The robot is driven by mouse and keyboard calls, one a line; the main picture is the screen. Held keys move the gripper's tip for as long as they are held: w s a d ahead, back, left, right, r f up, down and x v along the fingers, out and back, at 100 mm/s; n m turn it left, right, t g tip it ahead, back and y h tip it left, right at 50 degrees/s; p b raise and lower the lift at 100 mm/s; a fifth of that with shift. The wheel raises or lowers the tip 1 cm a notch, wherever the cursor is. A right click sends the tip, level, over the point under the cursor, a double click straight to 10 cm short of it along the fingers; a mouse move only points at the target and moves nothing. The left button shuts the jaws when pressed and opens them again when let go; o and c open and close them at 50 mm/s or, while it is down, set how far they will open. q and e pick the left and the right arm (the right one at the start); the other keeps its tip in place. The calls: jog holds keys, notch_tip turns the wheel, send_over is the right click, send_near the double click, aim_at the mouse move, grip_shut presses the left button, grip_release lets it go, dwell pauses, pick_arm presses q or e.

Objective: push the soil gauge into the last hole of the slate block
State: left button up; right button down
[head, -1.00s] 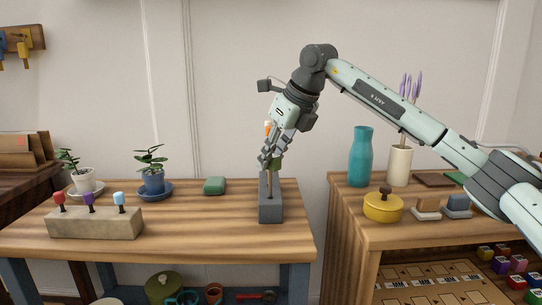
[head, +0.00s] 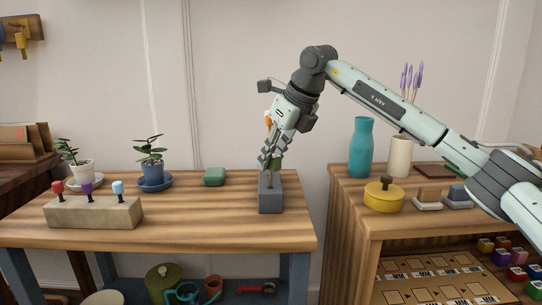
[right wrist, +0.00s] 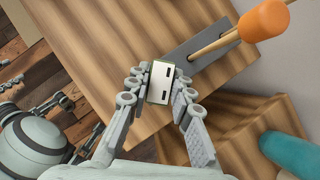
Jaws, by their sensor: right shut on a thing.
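The dark slate block (head: 270,201) stands near the right end of the wooden bench. A stick with an orange handle (head: 268,118) stands upright in the block; its handle shows large in the right wrist view (right wrist: 264,20). My right gripper (head: 272,160) is over the block and shut on the soil gauge (head: 275,164), a green body with a pale, slotted top that shows between the fingers in the right wrist view (right wrist: 161,83). The gauge's lower end is hidden, so I cannot tell whether it is in a hole.
A tan block (head: 95,212) with red, purple and blue knobs stands at the bench's left. Potted plants (head: 152,176) and a green lump (head: 214,177) are behind it. A side cabinet holds a teal bottle (head: 361,148) and a yellow pot (head: 384,196). The bench middle is clear.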

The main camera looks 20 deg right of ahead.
jog(key=shift+f+b, duration=0.35)
jog(key=shift+f, duration=0.4)
jog(key=c, duration=1.3)
grip_release()
jog(key=shift+o, duration=0.2)
jog(key=v, duration=1.2)
jog(key=shift+r, duration=0.1)
notch_tip(320, 180, up, 9)
jog(key=p, duration=0.8)
